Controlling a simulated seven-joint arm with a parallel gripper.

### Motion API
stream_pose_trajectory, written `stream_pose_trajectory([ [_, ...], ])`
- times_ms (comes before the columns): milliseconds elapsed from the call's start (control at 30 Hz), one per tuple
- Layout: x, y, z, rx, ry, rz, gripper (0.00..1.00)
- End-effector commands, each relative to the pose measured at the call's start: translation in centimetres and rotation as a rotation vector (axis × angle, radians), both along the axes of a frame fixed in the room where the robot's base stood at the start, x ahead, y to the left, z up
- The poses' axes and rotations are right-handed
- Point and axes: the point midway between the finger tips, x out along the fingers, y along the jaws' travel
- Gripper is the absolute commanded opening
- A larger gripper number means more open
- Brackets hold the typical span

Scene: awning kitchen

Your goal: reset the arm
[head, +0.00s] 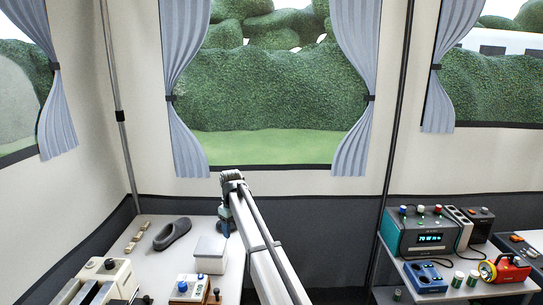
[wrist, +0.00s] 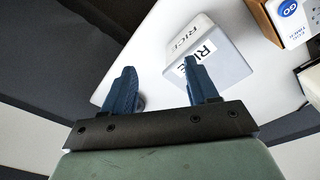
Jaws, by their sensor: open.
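My gripper (wrist: 156,90) shows in the wrist view with its two blue fingers spread wide apart. It is open, with nothing between the fingers. The fingers are over the edge of a white table, beside a white box marked RICE (wrist: 208,52). The right finger overlaps the box in the picture; I cannot tell whether they touch. In the head view my arm reaches forward from the bottom middle, and the gripper (head: 224,222) hangs at its far end, partly hidden by the arm. The white box (head: 210,254) stands just left of the arm there.
The right table holds a teal device (head: 420,234), a blue charger (head: 425,277) and a red-yellow lamp (head: 504,270). A dark gap separates the tables.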

Motion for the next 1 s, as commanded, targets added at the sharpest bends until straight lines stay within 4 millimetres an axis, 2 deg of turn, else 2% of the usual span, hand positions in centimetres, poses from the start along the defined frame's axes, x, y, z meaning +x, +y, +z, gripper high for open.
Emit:
stream_pose_trajectory([
  [33, -0.4, -3.1, -2.2, -0.002, 0.009, -0.036, 0.59],
  [100, -0.9, -6.2, -5.3, -0.006, 0.022, -0.078, 0.59],
  [200, -2.3, -9.3, -9.8, -0.013, 0.048, -0.131, 0.59],
  [367, -5.4, -12.6, -16.3, -0.028, 0.095, -0.199, 0.59],
  [600, -11.5, -16.6, -25.2, -0.053, 0.171, -0.297, 0.59],
  [767, -16.1, -19.2, -30.4, -0.071, 0.223, -0.362, 0.59],
  [1000, -23.8, -22.6, -37.0, -0.101, 0.297, -0.457, 0.59],
])
